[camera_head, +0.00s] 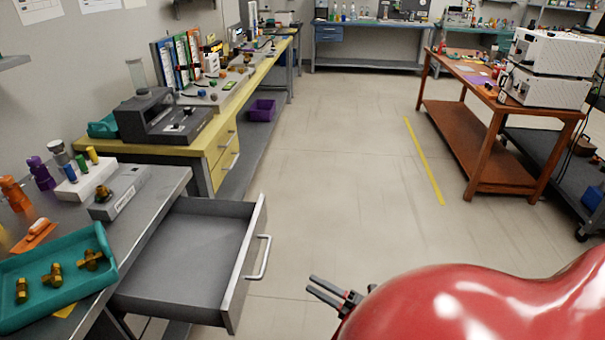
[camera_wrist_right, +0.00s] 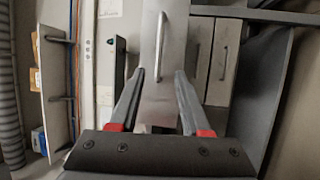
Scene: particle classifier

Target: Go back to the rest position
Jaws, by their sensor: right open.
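My right gripper (camera_head: 331,291) is at the bottom centre of the head view, in front of and to the right of an open grey drawer (camera_head: 190,252). Its fingers are apart and hold nothing. In the right wrist view the gripper (camera_wrist_right: 158,80) is also open, with the drawer front and its handle (camera_wrist_right: 160,45) beyond the fingers. In the head view the drawer handle (camera_head: 262,257) is a short way left of the gripper and apart from it. The drawer looks empty. My left gripper is not in view. My red arm fills the lower right of the head view.
A teal tray (camera_head: 112,262) with brass fittings sits on the grey bench at left. A yellow bench (camera_head: 225,98) runs along the wall behind it. A wooden table (camera_head: 440,118) with white devices stands at right. The floor (camera_head: 340,150) between is clear.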

